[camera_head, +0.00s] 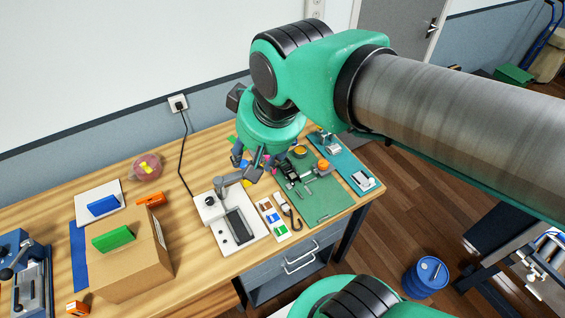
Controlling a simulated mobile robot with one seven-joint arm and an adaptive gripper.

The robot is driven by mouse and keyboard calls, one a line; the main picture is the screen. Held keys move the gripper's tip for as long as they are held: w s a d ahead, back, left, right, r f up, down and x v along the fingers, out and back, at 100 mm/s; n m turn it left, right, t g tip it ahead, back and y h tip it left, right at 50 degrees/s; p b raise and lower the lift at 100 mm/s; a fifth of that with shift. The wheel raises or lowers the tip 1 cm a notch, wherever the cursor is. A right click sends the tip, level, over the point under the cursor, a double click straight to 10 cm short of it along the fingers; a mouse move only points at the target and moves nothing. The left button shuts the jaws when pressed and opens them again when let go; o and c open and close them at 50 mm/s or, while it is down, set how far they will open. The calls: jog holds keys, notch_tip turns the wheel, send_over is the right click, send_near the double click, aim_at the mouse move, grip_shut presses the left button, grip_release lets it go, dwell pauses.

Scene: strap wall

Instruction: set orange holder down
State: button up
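An orange holder (153,199) lies on the wooden bench, right of the cardboard box and apart from my gripper. My gripper (258,168) points down over the bench, behind the grey-and-white device and left of the green mat. Its fingers are small and partly hidden by the arm and clutter, so I cannot tell whether they are open or shut or hold anything.
A blue block (103,206) lies on a white pad. A green block (113,238) tops the cardboard box (125,265). The grey-and-white device (232,220) and cluttered green mat (318,200) fill the right side. Bare wood (180,230) shows between box and device.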

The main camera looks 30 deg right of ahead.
jog(key=s+d+f, duration=0.1)
jog(key=s+d, duration=0.2)
jog(key=s, duration=0.2)
jog(key=shift+d+t+h, duration=0.3)
jog(key=shift+d, duration=0.1)
jog(key=shift+s+f, duration=0.1)
jog(key=shift+f, duration=0.05)
jog(key=shift+f+b, duration=0.5)
jog(key=shift+b, duration=0.05)
dwell(0.6)
